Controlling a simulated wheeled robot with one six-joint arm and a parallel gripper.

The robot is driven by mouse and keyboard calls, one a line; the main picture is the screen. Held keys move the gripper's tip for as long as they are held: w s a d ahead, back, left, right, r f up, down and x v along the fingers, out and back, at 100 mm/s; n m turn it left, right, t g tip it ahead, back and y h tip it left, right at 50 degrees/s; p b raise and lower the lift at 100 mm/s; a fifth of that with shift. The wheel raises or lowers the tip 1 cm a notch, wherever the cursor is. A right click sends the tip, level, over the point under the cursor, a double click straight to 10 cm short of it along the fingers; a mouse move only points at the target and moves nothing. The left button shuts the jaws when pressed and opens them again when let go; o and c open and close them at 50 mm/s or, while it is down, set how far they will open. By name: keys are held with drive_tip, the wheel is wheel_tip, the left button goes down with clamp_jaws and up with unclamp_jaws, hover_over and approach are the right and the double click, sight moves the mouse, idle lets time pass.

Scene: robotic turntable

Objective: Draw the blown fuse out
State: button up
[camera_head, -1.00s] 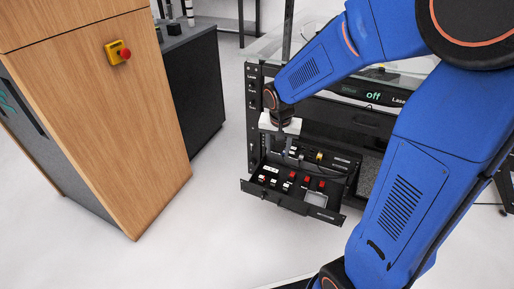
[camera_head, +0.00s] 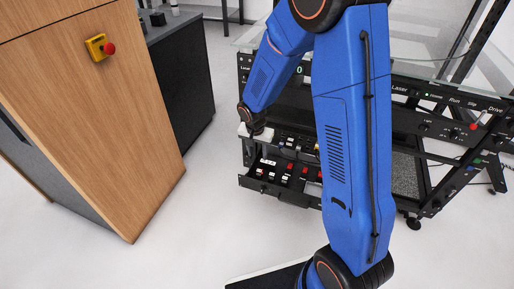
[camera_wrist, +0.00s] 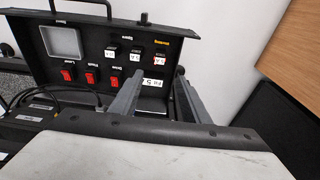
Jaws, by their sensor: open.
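The black fuse drawer (camera_head: 262,185) is pulled out low on the rack, partly behind my arm in the head view. In the wrist view its panel (camera_wrist: 90,48) holds a row of small labelled fuse pieces: a left one (camera_wrist: 112,54), a middle one (camera_wrist: 135,55) and a right one (camera_wrist: 160,57) under an orange label. Which one is blown I cannot tell. My gripper (camera_wrist: 161,76) is open, its two grey fingers pointing at the panel. A white "5 A" label (camera_wrist: 152,83) shows between them. Nothing is held. In the head view the fingers are hard to make out near the drawer's left end.
Red rocker switches (camera_wrist: 90,77) sit left of the fingers, beside a grey square window (camera_wrist: 63,42) and a cable (camera_wrist: 40,92). A wooden cabinet (camera_head: 110,120) with an emergency stop (camera_head: 99,47) stands left. Floor in front of the drawer is clear.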

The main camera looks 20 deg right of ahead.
sight(259, 171)
drive_tip(key=f, duration=0.4)
drive_tip(key=w+f, duration=0.1)
drive_tip(key=f, duration=0.3)
drive_tip(key=d+f, duration=0.1)
drive_tip(key=f, duration=0.4)
drive_tip(key=shift+w+d, duration=0.1)
drive_tip(key=shift+w, duration=0.2)
clamp_jaws()
drive_tip(key=shift+r, duration=0.1)
drive_tip(key=shift+r, duration=2.15)
